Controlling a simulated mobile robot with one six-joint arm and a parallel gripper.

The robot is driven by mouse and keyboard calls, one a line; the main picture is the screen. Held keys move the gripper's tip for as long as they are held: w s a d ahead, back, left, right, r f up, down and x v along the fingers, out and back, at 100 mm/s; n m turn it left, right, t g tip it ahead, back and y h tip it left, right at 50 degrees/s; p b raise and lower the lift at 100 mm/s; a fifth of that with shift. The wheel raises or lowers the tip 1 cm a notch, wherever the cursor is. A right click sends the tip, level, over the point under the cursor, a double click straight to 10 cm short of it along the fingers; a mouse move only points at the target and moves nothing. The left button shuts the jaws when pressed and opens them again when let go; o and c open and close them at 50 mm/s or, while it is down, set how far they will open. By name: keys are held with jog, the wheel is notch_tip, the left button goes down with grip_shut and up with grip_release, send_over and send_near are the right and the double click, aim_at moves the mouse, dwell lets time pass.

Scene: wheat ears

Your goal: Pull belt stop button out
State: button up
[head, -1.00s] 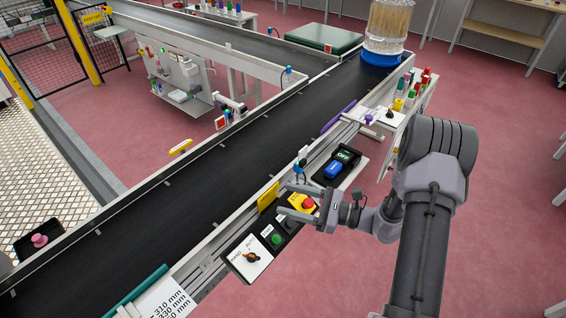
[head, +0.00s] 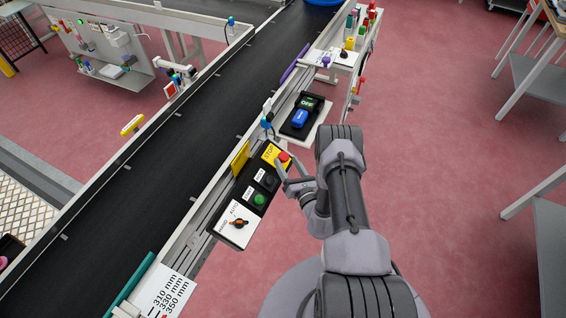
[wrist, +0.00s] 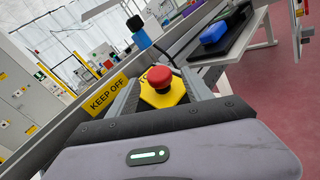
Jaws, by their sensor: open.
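The belt stop button (head: 284,157) is a red mushroom cap on a yellow plate (head: 270,153) marked STOP, at the far end of the black control panel beside the conveyor. My gripper (head: 283,172) is open and empty, at the panel's right side close to the button. In the wrist view the red button (wrist: 157,83) stands ahead, in the gap between the two open fingers, above its yellow plate (wrist: 164,97). Whether a finger touches the cap cannot be told.
Below the button on the panel are a dark button (head: 266,180), a green button (head: 259,199) and an orange selector knob (head: 238,222). A yellow KEEP OFF sign (wrist: 109,95) stands left of it. A blue switch (head: 299,117) sits beyond. The conveyor belt (head: 160,165) runs left.

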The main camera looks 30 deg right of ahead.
aim_at(286, 161)
jog(key=w+b, duration=0.1)
jog(key=w, duration=0.3)
jog(key=shift+w+r, duration=0.1)
jog(key=shift+c, duration=0.2)
grip_shut()
